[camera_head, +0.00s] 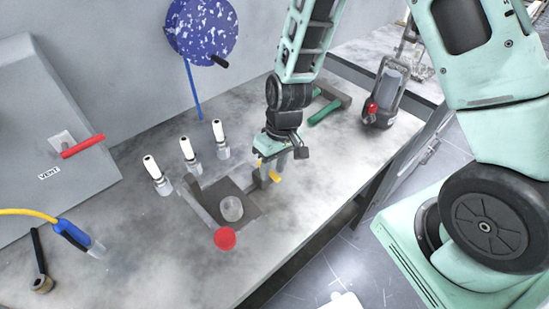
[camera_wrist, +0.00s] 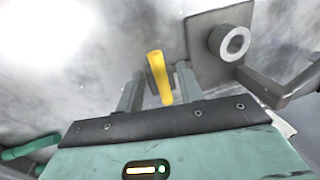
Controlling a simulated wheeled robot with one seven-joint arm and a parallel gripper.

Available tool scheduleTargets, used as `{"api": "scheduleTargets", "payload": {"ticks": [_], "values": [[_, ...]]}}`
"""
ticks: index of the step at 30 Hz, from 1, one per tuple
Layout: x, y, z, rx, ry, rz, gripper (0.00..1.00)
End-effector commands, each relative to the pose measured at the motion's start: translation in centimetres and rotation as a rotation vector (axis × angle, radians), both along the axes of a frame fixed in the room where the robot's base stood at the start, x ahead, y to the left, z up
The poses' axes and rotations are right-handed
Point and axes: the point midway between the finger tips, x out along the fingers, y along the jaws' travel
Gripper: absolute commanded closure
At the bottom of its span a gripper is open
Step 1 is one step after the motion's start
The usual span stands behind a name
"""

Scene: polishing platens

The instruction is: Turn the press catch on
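A yellow lever (camera_head: 276,174), which I take to be the press catch, sits at the right side of a dark square plate (camera_head: 243,199) on the bench. In the wrist view the yellow lever (camera_wrist: 159,75) stands between the two grey fingers of my gripper (camera_wrist: 160,70). Gaps show on both sides of it, so my gripper is open around it, not clamped. In the head view my gripper (camera_head: 274,163) points down and partly hides the lever.
Three white-topped bottles (camera_head: 188,150) stand left of the plate. A grey box labelled VENT has a red handle (camera_head: 83,146). A blue tool (camera_head: 73,235) with a yellow cord lies at left. A green-handled tool (camera_head: 325,111) and a grey device (camera_head: 380,93) are behind. The front bench is clear.

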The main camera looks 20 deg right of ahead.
Motion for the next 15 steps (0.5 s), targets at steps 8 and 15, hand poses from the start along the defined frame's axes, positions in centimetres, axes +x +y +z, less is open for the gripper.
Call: {"api": "scheduleTargets", "payload": {"ticks": [8,15], "values": [[0.3,-0.5,2.7,0.0,-0.007,0.001,0.63],[0.6,-1.5,7.4,0.0,-0.007,-0.002,0.63]]}}
